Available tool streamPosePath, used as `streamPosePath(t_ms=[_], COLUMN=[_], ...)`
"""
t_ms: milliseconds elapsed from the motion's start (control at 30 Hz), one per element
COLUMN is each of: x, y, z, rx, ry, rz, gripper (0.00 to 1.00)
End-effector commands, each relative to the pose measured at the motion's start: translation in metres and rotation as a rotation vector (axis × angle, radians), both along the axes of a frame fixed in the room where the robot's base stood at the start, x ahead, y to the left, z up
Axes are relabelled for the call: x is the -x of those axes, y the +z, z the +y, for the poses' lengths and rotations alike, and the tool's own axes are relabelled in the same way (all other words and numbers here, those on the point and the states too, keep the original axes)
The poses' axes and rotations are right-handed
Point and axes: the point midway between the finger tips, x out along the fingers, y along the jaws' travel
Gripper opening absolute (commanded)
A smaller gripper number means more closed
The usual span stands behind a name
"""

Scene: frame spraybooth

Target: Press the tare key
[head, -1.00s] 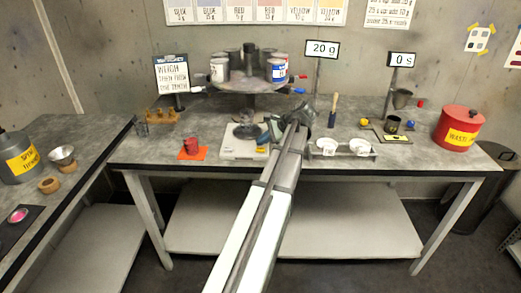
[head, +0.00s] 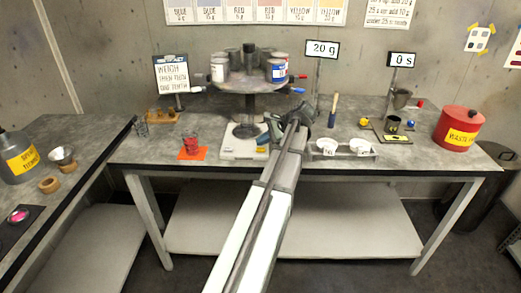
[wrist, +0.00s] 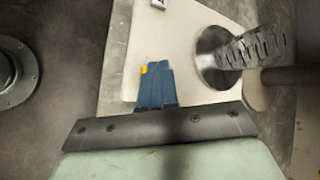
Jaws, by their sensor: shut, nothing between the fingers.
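The white scale (head: 240,153) stands on the bench with a dark metal stand or cup on it, left of my gripper. My gripper (head: 266,133) is at the scale's right side in the head view. In the wrist view, the blue fingers (wrist: 154,82) are shut with nothing between them, over the pale scale top (wrist: 190,25). A yellow patch shows by the fingertips. A small dark-edged label or key (wrist: 158,3) is cut off at the top edge; I cannot tell whether it is the tare key. Contact with the scale cannot be told.
A round metal base (wrist: 230,48) stands right of the fingers. A carousel with several cans (head: 250,87) rises behind the scale. A red cup (head: 191,143) on an orange mat stands left; white bowls (head: 326,147) stand right. A sign (head: 322,49) reads 20 g.

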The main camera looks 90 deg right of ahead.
Motion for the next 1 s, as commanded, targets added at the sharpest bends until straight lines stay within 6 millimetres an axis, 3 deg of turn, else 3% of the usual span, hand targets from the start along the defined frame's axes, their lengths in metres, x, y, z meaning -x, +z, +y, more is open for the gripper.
streamPosePath(t_ms=[1000], x=[0.0], y=[-0.0092], z=[0.0], rx=[0.0], ry=[0.0], rz=[0.0], gripper=[0.0])
